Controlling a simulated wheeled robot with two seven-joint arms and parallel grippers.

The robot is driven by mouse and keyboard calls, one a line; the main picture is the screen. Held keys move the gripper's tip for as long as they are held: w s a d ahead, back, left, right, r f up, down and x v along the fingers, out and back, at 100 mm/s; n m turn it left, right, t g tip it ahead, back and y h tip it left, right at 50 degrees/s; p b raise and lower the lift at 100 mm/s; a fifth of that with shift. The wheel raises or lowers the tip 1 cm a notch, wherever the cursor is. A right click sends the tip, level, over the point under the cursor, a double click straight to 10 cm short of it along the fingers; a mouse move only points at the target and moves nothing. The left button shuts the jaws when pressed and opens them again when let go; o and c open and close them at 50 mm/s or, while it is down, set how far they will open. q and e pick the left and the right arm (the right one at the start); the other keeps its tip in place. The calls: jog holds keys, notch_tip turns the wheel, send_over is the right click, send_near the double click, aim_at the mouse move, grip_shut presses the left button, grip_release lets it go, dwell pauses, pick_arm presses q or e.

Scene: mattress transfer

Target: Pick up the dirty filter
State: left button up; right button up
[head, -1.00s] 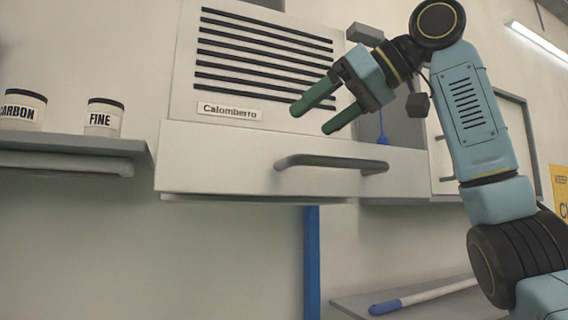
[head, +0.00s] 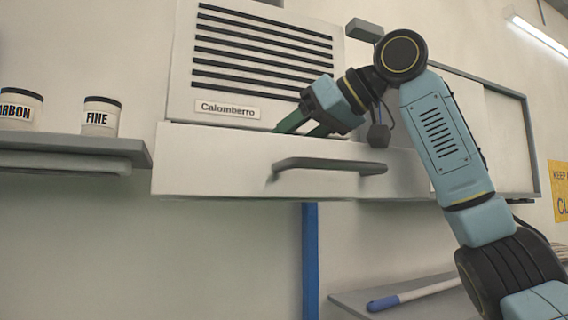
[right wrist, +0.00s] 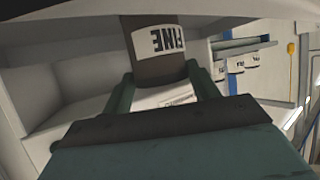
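The dirty filter (right wrist: 160,68) is a dark brown cylinder with a white label reading FINE, upside down in the right wrist view. It stands in the open drawer (head: 230,160) of the Calomberro unit; the drawer front hides it in the head view. My right gripper (head: 300,126) reaches down behind the drawer front, its green fingertips partly hidden. In the right wrist view the fingers (right wrist: 163,88) are apart, one on each side of the filter's near part. I cannot tell whether they touch it. My left gripper is in no view.
The vented unit (head: 260,50) rises behind the drawer, whose grey handle (head: 330,165) sticks out in front. On the left shelf (head: 70,146) stand two clean white canisters, CARBON (head: 20,110) and FINE (head: 101,117). A blue-handled pole (head: 385,303) lies on the lower right shelf.

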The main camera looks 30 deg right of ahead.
jog(key=c, duration=0.5)
jog(key=shift+r, duration=0.1)
jog(key=shift+c, duration=0.2)
